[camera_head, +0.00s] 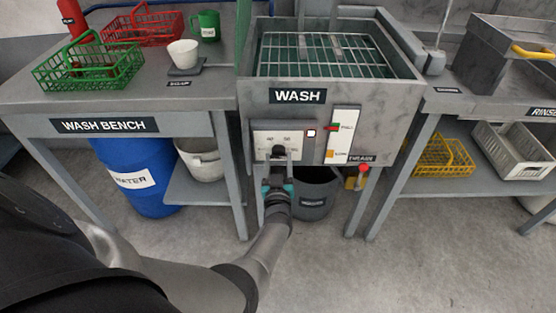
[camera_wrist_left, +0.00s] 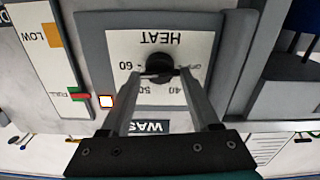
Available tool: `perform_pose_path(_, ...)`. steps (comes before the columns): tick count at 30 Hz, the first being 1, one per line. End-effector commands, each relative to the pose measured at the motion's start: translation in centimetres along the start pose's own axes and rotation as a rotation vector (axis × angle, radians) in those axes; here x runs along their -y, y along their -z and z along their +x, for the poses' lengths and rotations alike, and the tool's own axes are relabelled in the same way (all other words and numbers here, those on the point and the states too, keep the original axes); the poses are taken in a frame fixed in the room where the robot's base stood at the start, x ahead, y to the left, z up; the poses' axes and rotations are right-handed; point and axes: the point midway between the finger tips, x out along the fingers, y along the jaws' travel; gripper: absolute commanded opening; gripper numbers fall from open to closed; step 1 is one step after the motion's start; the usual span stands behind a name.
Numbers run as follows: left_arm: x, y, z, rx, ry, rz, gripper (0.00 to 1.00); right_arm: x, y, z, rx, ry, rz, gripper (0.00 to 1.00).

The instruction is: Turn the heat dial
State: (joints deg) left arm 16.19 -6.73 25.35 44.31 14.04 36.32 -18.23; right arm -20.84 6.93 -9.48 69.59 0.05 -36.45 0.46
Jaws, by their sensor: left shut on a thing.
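The heat dial (camera_head: 278,151) is a small black knob on a white plate on the front of the wash tank. In the left wrist view the plate is upside down, and the black dial (camera_wrist_left: 160,62) sits below the word HEAT among marks such as 60, 50 and 40. My left gripper (camera_head: 279,160) reaches the panel from below. In the left wrist view its two fingers (camera_wrist_left: 162,74) are closed on the dial, one at each side. The fingers partly cover the dial, so I cannot tell its exact setting. My right gripper is in neither view.
A lit indicator (camera_head: 311,133) and a level strip (camera_head: 341,136) are right of the dial plate. A red-handled drain valve (camera_head: 363,169) and a grey bucket (camera_head: 316,197) are below the tank (camera_head: 390,92). The wash bench (camera_head: 40,97) stands left, with a blue barrel (camera_head: 128,160) underneath.

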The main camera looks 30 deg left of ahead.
Motion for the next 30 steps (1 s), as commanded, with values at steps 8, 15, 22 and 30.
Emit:
perform_pose_path(8, -0.05, 0.05, 0.03, -0.001, 0.0, 0.099, 0.07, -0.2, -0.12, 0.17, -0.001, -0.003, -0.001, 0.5)
perform_pose_path(15, -0.03, 0.05, 0.03, -0.001, 0.001, 0.123, 0.07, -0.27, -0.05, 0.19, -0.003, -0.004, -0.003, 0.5)
perform_pose_path(22, -0.03, 0.05, 0.04, -0.002, 0.0, 0.125, 0.07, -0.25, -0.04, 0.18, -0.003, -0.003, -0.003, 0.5)
perform_pose_path(30, -0.03, 0.05, 0.03, -0.001, 0.0, 0.123, 0.84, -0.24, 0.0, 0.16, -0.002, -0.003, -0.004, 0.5)
